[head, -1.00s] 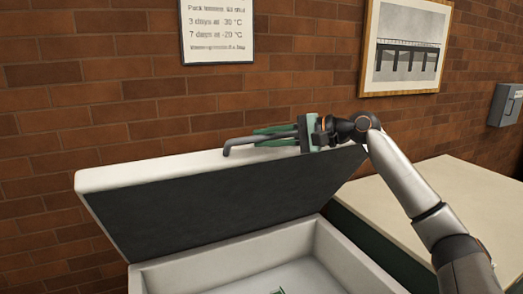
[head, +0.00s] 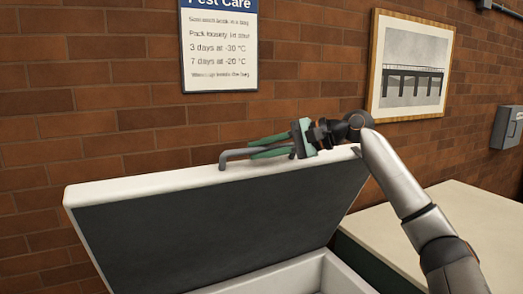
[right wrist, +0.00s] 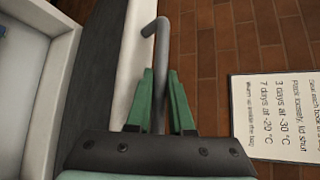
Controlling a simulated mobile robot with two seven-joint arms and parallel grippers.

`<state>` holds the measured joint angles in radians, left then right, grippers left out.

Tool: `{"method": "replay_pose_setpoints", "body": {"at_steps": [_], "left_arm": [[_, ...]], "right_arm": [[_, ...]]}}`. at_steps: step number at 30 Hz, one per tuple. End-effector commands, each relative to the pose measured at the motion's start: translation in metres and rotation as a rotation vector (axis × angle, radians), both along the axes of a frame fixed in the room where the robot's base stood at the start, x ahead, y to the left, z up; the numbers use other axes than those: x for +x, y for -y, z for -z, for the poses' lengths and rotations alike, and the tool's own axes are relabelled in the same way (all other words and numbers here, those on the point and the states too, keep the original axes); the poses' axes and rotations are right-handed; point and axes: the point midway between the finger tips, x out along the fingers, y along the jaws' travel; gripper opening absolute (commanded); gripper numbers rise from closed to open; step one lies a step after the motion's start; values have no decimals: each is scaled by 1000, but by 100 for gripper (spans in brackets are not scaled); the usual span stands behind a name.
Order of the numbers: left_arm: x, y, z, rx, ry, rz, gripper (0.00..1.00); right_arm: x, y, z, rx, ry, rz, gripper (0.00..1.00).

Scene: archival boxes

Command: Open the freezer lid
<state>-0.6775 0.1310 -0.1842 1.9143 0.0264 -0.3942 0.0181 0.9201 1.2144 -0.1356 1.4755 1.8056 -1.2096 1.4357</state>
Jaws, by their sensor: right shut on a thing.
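The freezer lid (head: 215,215) is tilted up at a steep angle, its dark inner face toward me and its white edge on top. A grey bar handle (head: 235,154) runs along the lid's top edge. My right gripper (head: 268,150) is shut on the handle. In the right wrist view its green fingers (right wrist: 160,100) lie on both sides of the grey handle (right wrist: 162,55). The freezer body (head: 315,272) shows below the lid, with its white inner wall in view. My left gripper is not in view.
A pale counter top (head: 460,225) stands right of the freezer. A brick wall (head: 110,130) rises behind the lid, with a Pest Care sign (head: 218,45), a framed bridge picture (head: 412,70) and a grey wall box (head: 507,128).

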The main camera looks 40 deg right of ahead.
Motion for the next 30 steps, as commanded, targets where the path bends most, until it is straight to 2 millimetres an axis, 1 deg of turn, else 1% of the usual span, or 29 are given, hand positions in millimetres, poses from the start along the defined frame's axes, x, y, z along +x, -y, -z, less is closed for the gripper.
{"method": "replay_pose_setpoints", "body": {"at_steps": [3, 4, 11, 12, 19, 22, 26, 30], "left_arm": [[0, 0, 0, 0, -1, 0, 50], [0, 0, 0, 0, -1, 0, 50], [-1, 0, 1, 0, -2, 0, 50], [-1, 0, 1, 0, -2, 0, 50], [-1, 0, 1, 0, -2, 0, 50], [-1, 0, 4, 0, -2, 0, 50], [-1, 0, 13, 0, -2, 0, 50], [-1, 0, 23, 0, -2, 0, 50]], "right_arm": [[1, 0, 2, -2, -6, 2, 0], [1, 0, 2, -2, -6, 2, 22], [0, 0, 2, -1, -3, 0, 48], [0, 0, 1, -1, -3, 0, 50], [0, 0, 1, -1, -2, 0, 50], [-5, 4, 0, -2, -1, 2, 50], [-22, 14, -4, -3, -1, 3, 50], [-47, 30, -13, -2, -1, 4, 50]]}}
